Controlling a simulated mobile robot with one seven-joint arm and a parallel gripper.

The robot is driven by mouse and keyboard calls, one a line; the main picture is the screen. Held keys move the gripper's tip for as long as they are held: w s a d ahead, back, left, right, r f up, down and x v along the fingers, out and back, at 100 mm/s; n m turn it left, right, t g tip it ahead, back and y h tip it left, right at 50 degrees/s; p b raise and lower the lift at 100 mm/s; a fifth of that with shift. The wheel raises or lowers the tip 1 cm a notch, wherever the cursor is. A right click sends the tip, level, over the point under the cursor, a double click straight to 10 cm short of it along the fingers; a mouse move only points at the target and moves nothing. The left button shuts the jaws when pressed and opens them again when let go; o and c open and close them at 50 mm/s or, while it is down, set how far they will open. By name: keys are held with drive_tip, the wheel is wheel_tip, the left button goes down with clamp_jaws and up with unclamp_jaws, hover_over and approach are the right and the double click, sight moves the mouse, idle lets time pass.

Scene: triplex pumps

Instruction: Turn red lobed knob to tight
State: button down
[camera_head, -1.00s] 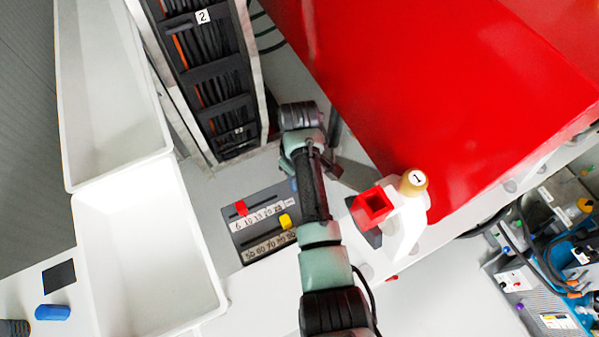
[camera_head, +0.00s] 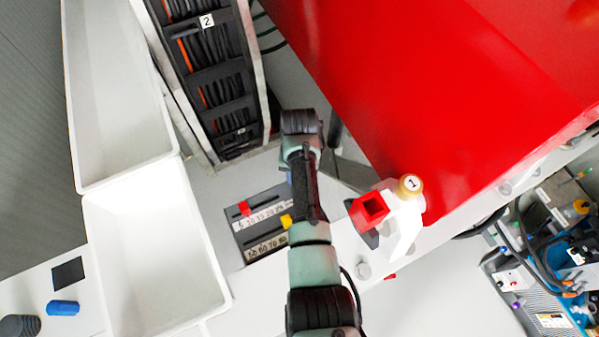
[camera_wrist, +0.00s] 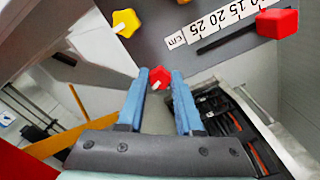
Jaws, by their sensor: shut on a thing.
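The red lobed knob (camera_wrist: 160,77) shows in the wrist view between the tips of the blue fingers of my gripper (camera_wrist: 162,82). The fingers are shut on it, one on each side. A small pale mark shows on the knob. In the head view my arm hides the red lobed knob and most of my gripper. A yellow lobed knob (camera_wrist: 126,23) sits on the grey panel at the upper left of the wrist view, apart from my fingers.
A red block (camera_wrist: 277,22) sits by a centimetre scale (camera_wrist: 215,22) on the dark panel. Cable racks (camera_head: 215,80) and white bins (camera_head: 150,250) lie left of my arm. A big red housing (camera_head: 430,90) and a red square socket (camera_head: 369,209) are to the right.

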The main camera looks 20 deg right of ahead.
drive_tip(key=shift+w+r+m, duration=0.1)
drive_tip(key=shift+w+m, duration=0.05)
drive_tip(key=shift+m, duration=1.75)
drive_tip(key=c, duration=0.6)
unclamp_jaws()
drive_tip(key=shift+o, duration=0.2)
wheel_tip(320, 180, up, 13)
drive_tip(key=b, duration=0.1)
